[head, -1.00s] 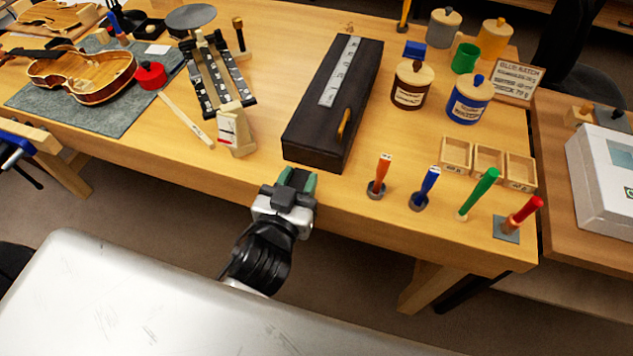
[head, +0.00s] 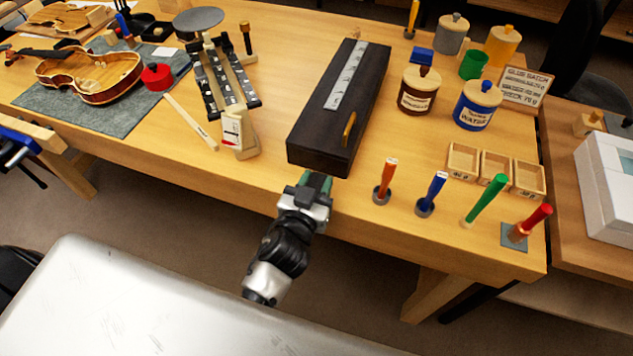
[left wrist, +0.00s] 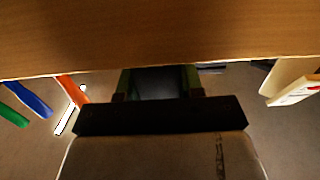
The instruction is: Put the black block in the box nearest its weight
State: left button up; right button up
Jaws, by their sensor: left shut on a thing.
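My left gripper (head: 316,183) is at the table's front edge, just in front of the near end of a long dark case. Its green-padded fingers are shut on a dark thing, which shows between them in the left wrist view as the black block (left wrist: 160,82). The block is mostly hidden by the gripper in the head view. Three small open wooden boxes stand at the right: left box (head: 463,160), middle box (head: 495,168), right box (head: 529,179). Their labels are too small to read. My right gripper is not in view.
The long dark case (head: 308,148) carries a metal strip and brass handle. Lidded jars (head: 418,92) stand behind. A violin body (head: 90,75) lies at left.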

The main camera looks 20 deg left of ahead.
pick_arm(q)
jog(key=shift+f, duration=0.2)
jog(key=o, duration=0.9)
jog(key=shift+r, duration=0.15)
jog(key=shift+s, duration=0.15)
jog(key=s, duration=0.4)
jog(key=s+b, duration=0.1)
jog(key=s, duration=0.2)
jog(key=s+r, duration=0.1)
jog(key=s, duration=0.3)
jog(key=shift+s+a+b, duration=0.2)
jog(key=shift+s+b, duration=0.15)
jog(key=shift+b, duration=0.05)
jog(key=shift+f, duration=0.1)
